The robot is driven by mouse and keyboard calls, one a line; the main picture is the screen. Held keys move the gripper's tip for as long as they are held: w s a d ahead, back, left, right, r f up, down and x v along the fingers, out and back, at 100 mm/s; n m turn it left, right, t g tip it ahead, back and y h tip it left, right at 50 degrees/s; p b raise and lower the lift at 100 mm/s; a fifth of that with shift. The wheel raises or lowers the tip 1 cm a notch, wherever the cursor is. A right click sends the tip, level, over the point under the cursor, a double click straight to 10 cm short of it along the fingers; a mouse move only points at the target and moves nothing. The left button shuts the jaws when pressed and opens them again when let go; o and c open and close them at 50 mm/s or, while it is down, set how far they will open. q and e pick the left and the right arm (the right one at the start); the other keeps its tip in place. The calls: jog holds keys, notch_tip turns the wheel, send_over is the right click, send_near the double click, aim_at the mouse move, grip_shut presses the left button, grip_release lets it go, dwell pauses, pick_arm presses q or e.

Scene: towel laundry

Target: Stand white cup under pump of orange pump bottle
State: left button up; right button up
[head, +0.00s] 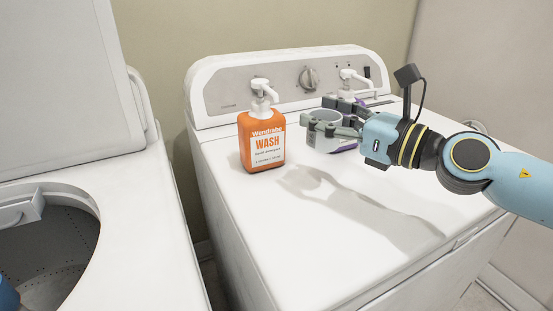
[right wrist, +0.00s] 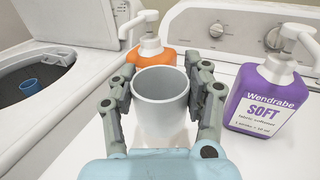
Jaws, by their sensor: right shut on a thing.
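The cup is upright and seems raised, with a shadow on the lid. In the right wrist view the empty-looking cup (right wrist: 160,105) sits between both fingers of the gripper (right wrist: 160,90). The orange bottle (right wrist: 150,56) is behind it, partly hidden. My left gripper is not in view.
A purple softener bottle (right wrist: 262,97) with a white pump stands close to the right gripper, mostly hidden in the head view. The control panel (head: 309,78) rises behind. The front lid is clear.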

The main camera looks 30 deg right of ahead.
jog(key=w+a+f, duration=0.1)
jog(key=a, duration=0.1)
jog(key=w+a+f+b, duration=0.1)
jog(key=w+a+f, duration=0.2)
jog(key=a, duration=0.1)
jog(key=shift+w+a+f+b, duration=0.25)
jog(key=shift+w+f+b, duration=0.1)
jog(key=shift+f, duration=0.05)
notch_tip(320, 180, down, 4)
jog(key=b, duration=0.3)
jog(key=shift+f, duration=0.15)
jog(key=shift+r, duration=0.2)
jog(key=shift+f, duration=0.15)
jog(key=o, duration=0.6)
